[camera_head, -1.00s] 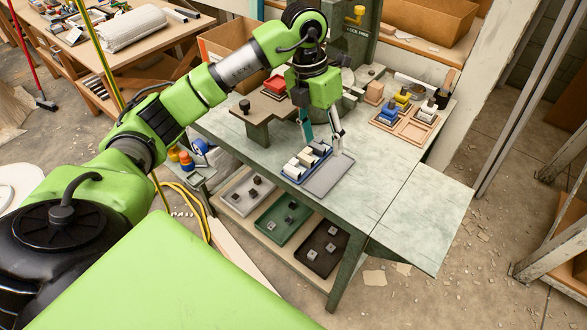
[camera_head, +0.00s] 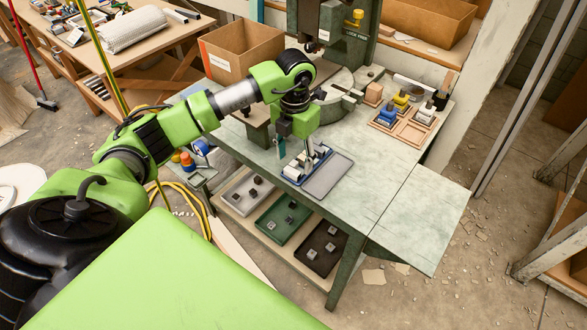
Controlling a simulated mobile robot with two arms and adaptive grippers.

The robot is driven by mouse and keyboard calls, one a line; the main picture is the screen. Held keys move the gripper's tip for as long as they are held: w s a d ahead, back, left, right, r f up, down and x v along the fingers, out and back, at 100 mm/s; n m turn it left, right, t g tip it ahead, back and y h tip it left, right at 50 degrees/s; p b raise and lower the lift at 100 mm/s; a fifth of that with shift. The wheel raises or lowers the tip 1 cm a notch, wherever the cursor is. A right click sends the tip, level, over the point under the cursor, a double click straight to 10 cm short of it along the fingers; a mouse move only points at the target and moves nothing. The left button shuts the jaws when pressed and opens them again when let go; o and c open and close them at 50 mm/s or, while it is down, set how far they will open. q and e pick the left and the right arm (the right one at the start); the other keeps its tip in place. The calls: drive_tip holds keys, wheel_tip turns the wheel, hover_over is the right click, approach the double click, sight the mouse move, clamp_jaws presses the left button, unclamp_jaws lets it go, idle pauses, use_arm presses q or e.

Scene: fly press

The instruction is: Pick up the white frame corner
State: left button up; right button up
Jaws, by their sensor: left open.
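Several white pieces (camera_head: 292,172) sit in a row in a blue tray (camera_head: 300,183) on the press bench. They look like white frame corners, but they are too small and partly covered for me to make out their exact shape. My left gripper (camera_head: 297,158) points down over this row, with its fingers apart. The fingers hide some of the pieces, and I cannot tell whether they touch any. I see nothing held between the fingers. My right gripper is not in view.
A grey mat (camera_head: 328,177) lies just right of the blue tray. The fly press (camera_head: 335,45) stands behind. Wooden trays (camera_head: 405,120) with blue, yellow and white parts are at the back right. The bench's front right (camera_head: 425,210) is clear. Bins (camera_head: 283,223) sit on the lower shelf.

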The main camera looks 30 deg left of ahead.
sight(294, 169)
use_arm(q)
drive_tip(key=shift+s+a+f, duration=0.1)
drive_tip(key=shift+f, duration=1.65)
drive_tip(key=c, duration=1.1)
